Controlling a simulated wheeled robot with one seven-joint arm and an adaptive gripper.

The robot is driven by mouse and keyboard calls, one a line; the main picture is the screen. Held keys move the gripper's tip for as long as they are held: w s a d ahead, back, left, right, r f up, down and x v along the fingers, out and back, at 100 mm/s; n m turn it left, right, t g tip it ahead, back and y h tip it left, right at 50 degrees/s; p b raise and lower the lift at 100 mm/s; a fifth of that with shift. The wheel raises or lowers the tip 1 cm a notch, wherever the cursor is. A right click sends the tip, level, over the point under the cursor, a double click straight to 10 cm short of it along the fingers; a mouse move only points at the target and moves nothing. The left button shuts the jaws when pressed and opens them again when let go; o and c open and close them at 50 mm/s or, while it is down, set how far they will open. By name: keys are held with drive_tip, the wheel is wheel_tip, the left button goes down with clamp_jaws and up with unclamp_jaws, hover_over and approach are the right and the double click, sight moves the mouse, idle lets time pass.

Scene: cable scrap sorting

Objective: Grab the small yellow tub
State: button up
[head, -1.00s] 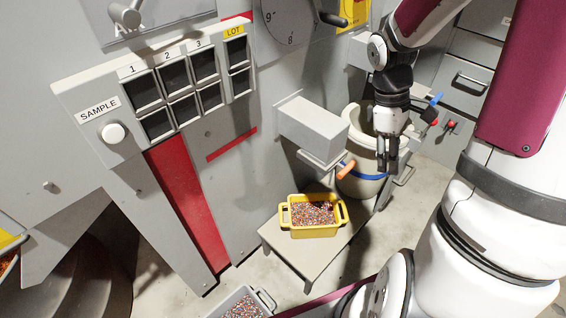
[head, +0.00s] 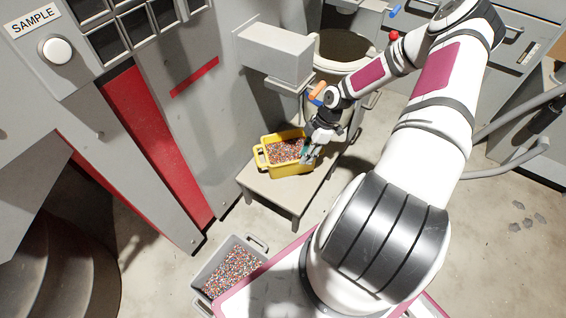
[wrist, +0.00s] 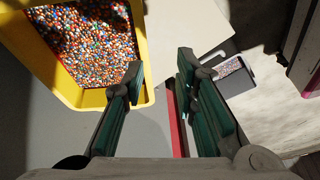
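The small yellow tub (head: 290,171) is full of multicoloured granules and stands on a low grey bench (head: 255,187). Its left handle shows in the head view; my gripper hides its right end. My gripper (head: 308,157) is at the tub's right end, pointing down. In the wrist view the tub (wrist: 75,92) fills the upper left. My gripper (wrist: 160,82) is open there, its dark green-padded fingers apart. The left finger overlaps the tub's near right corner, and part of the yellow wall shows between the fingers. I cannot tell whether they touch.
A grey tub (head: 254,244) of similar granules sits lower, left of my base; it also shows in the wrist view (wrist: 240,86). A grey machine box (head: 270,55) with an orange-handled lever (head: 317,89) juts out above the bench. A pale round bin (head: 357,64) stands behind.

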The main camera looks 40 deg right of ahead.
drive_tip(key=shift+n+t, duration=0.4)
drive_tip(key=w+f, duration=0.1)
drive_tip(key=a+f, duration=0.1)
drive_tip(key=w+f+b, duration=0.1)
drive_tip(key=shift+w+a+f, duration=0.1)
drive_tip(key=shift+w+a, duration=0.2)
drive_tip(key=shift+w, duration=0.05)
drive_tip(key=shift+b+x, duration=0.55)
drive_tip(key=shift+x, duration=0.55)
drive_tip(key=b+x, duration=0.1)
drive_tip(key=x, duration=0.1)
drive_tip(key=b+x, duration=0.1)
drive_tip(key=x, duration=0.2)
drive_tip(key=shift+s+d+b, duration=0.1)
drive_tip(key=shift+s+b, duration=0.1)
drive_tip(key=shift+b, duration=0.2)
clamp_jaws()
drive_tip(key=shift+w, duration=0.15)
